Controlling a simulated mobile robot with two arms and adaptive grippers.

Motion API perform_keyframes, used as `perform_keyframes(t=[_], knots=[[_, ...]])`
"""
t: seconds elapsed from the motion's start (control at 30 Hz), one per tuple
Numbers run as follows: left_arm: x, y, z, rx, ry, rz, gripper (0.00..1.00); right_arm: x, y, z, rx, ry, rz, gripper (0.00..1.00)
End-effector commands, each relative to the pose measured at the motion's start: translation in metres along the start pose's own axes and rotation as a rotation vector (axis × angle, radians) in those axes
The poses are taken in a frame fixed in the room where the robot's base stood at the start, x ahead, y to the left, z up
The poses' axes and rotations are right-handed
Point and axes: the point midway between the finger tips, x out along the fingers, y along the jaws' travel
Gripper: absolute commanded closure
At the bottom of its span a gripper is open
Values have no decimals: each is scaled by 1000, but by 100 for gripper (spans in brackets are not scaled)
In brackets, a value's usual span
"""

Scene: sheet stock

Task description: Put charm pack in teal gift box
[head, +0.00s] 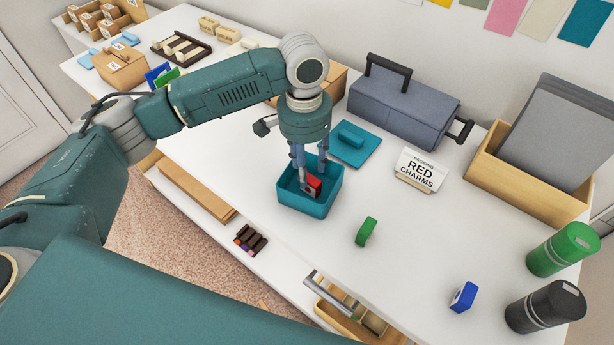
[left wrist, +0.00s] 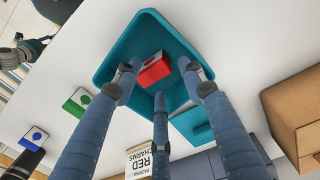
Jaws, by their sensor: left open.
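The teal gift box (head: 310,208) stands open on the white table, and its inside also shows in the left wrist view (left wrist: 125,50). A red charm pack (head: 314,186) with a pale label is inside the box, tilted; it is also in the left wrist view (left wrist: 153,70). My left gripper (head: 305,176) points down into the box with its fingers spread around the red pack. It is open; the fingers hide part of the pack. The teal lid (head: 358,153) lies behind the box. A sign reading RED CHARMS (head: 421,170) stands to the right.
A green pack (head: 366,231) and a blue pack (head: 463,297) lie near the front. A grey toolbox (head: 405,107) and a wooden bin (head: 527,187) are behind.

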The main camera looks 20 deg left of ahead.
Motion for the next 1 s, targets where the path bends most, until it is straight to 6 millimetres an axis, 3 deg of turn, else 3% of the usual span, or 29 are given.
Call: perform_keyframes(t=[0.2, 0.4, 1.0], knots=[[-46, 1, -1, 1, 4, 0, 59, 11, 0, 1, 0, 0, 0, 54], [-72, 0, -1, 0, 1, 0, 59, 14, 0, 2, 0, 0, 0, 54], [-78, 0, 0, 0, 0, 1, 59, 14, -1, 1, 1, 0, -1, 54]])
